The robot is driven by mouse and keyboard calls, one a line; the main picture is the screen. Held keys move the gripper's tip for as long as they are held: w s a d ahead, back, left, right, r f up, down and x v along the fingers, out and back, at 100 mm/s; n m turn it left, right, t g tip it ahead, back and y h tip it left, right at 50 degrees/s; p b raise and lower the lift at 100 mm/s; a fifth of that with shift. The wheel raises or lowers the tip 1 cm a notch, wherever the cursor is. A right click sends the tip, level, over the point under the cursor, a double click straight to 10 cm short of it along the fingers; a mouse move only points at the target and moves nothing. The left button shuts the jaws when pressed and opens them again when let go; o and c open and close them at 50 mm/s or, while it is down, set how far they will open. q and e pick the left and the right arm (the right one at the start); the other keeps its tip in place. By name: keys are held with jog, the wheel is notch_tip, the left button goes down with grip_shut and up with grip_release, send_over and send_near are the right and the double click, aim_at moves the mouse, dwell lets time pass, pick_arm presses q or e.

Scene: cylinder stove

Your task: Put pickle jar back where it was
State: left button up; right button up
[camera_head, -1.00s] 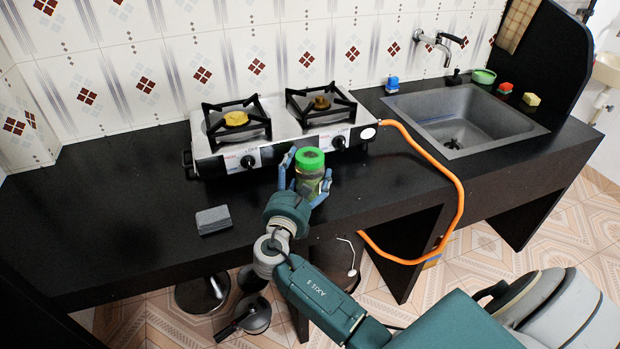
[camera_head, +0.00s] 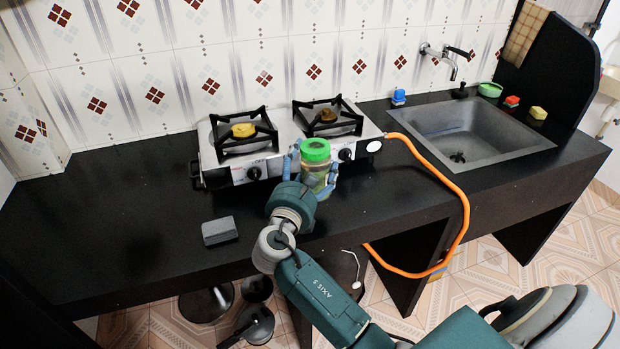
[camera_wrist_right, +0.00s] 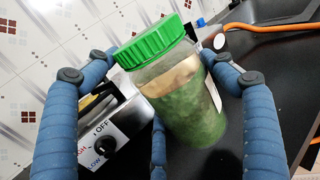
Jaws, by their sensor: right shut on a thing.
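The pickle jar (camera_head: 315,166) has a bright green lid and a clear body with green contents. It is upright, or close to it, at the front edge of the stove. My right gripper (camera_head: 311,182) is shut on the jar, with its blue fingers around the body. In the right wrist view the jar (camera_wrist_right: 185,100) stands between the blue fingers and looks tilted in the picture. I cannot tell whether its base touches the counter. My left gripper is not in view.
A two-burner stove (camera_head: 225,176) stands behind the jar. An orange hose (camera_head: 462,205) curves over the counter's front edge. The sink (camera_head: 465,130) is at right. A grey block (camera_head: 219,231) lies at left. The black counter (camera_head: 110,205) is clear further left.

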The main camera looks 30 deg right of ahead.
aim_at(303, 149)
notch_tip(303, 149, up, 14)
jog(key=shift+f+p, duration=0.15)
jog(key=shift+p, duration=0.4)
jog(key=s+a+f+n+t+y, duration=0.2)
jog(key=f, duration=0.1)
jog(key=s+a+f+y, duration=0.1)
jog(key=a+f, duration=0.1)
jog(key=shift+s+f+n+t, duration=0.2)
jog(key=shift+f+n+t, duration=0.05)
jog(key=shift+n+t, duration=0.15)
jog(key=s+a+f+n+t+y, duration=0.3)
jog(key=s+a+n+y, duration=0.3)
jog(key=s+a+y, duration=0.4)
jog(key=s+a+f, duration=0.1)
jog(key=s+a, duration=0.2)
jog(key=a, duration=0.1)
jog(key=shift+s+f+n, duration=0.15)
jog(key=shift+s+n, duration=0.1)
jog(key=shift+n, duration=0.05)
